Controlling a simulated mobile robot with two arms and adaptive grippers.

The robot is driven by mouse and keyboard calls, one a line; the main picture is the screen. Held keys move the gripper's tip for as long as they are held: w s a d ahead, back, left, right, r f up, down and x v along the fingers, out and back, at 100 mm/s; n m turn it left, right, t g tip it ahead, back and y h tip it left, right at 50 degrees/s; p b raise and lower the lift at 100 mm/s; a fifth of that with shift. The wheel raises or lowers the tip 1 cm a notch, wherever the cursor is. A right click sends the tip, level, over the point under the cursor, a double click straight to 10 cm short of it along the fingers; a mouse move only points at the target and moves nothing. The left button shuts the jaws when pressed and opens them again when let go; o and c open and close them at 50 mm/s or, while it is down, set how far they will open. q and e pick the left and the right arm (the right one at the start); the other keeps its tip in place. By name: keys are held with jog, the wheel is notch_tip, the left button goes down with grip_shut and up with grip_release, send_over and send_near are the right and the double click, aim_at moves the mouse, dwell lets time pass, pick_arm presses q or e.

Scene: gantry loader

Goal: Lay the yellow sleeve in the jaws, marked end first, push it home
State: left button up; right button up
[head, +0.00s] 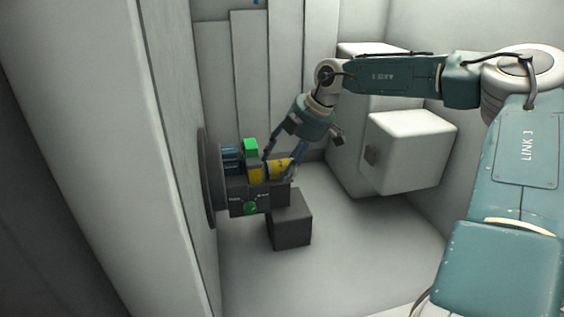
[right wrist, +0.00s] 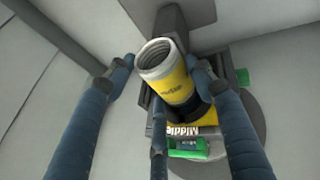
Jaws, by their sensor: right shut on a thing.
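The yellow sleeve (head: 279,169) is held between the fingers of my right gripper (head: 282,158), over the right part of the dark jaw fixture (head: 240,197). In the right wrist view my right gripper (right wrist: 160,64) is shut on the yellow sleeve (right wrist: 176,84). The sleeve is tilted there, with its pale grey, ribbed open end toward the camera and dark lettering on its side. Its far end is hidden against the fixture, so I cannot tell whether it touches the jaws. My left gripper is not in view.
The fixture is on a dark round plate (head: 209,180) at the left wall. A green block (head: 251,147) and a yellow block (head: 255,174) stand beside the sleeve. A dark grey box (head: 291,220) is below. A white box (head: 410,150) is at right. The floor is clear.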

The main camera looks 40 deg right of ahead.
jog(key=shift+w+a+b, duration=0.35)
jog(key=shift+a, duration=0.2)
jog(key=o, duration=1.7)
jog(key=shift+r, duration=0.1)
jog(key=shift+c, duration=0.2)
jog(key=shift+o, duration=0.3)
jog(key=shift+a, duration=0.1)
jog(key=shift+s+r, duration=0.1)
jog(key=v, duration=1.1)
jog(key=shift+r, duration=0.3)
jog(key=shift+s, duration=0.15)
